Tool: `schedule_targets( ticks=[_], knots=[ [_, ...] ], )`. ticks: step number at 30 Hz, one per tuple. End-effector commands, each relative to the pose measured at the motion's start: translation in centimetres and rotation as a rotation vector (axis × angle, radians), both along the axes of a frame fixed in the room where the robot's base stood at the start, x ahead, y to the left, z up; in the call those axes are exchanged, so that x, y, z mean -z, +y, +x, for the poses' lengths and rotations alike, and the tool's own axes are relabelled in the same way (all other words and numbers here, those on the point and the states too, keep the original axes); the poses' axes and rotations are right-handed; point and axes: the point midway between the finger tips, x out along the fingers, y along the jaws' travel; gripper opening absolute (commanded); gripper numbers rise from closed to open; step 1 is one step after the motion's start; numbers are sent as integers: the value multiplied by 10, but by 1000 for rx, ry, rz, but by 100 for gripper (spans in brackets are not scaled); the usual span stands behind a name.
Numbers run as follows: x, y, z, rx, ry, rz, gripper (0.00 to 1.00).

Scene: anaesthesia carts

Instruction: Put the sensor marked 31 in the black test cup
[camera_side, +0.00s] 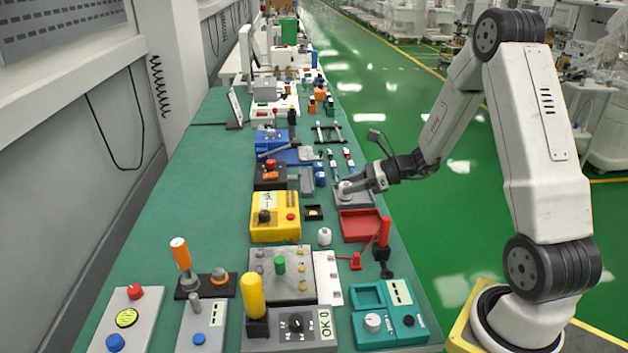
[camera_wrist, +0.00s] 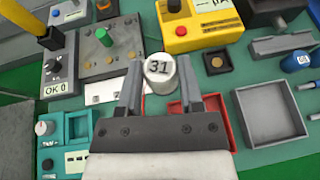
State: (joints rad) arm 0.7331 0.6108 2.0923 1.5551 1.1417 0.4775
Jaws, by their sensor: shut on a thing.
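The white round sensor marked 31 (camera_wrist: 159,70) is between my fingertips in the wrist view, its marked face toward the camera. My gripper (camera_wrist: 160,82) is shut on it. In the side view my gripper (camera_side: 352,187) is in front of the grey tray, with the white sensor at its tips. A small black square holder with a round tan recess (camera_wrist: 217,62) lies beside the yellow box, and also shows in the side view (camera_side: 313,212). It may be the black test cup. Another white cylinder (camera_side: 324,237) stands on the bench, its mark unreadable.
The yellow box (camera_side: 275,220) stands left of the black holder. A red tray (camera_side: 360,226) and a grey tray (camera_wrist: 270,115) lie near the bench's right edge. A grey panel with a green knob (camera_side: 280,264) and a teal box (camera_side: 385,310) are nearer the side camera.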

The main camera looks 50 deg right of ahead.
Motion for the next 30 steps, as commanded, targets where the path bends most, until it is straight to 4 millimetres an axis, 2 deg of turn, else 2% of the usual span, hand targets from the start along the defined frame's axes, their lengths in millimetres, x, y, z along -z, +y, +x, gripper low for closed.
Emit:
schedule_targets(
  ticks=[11, 30],
  knots=[
    [5, -3, 11, 5, 1, -1, 0],
    [44, -26, 91, 4, 1, 0, 0]
  ],
)
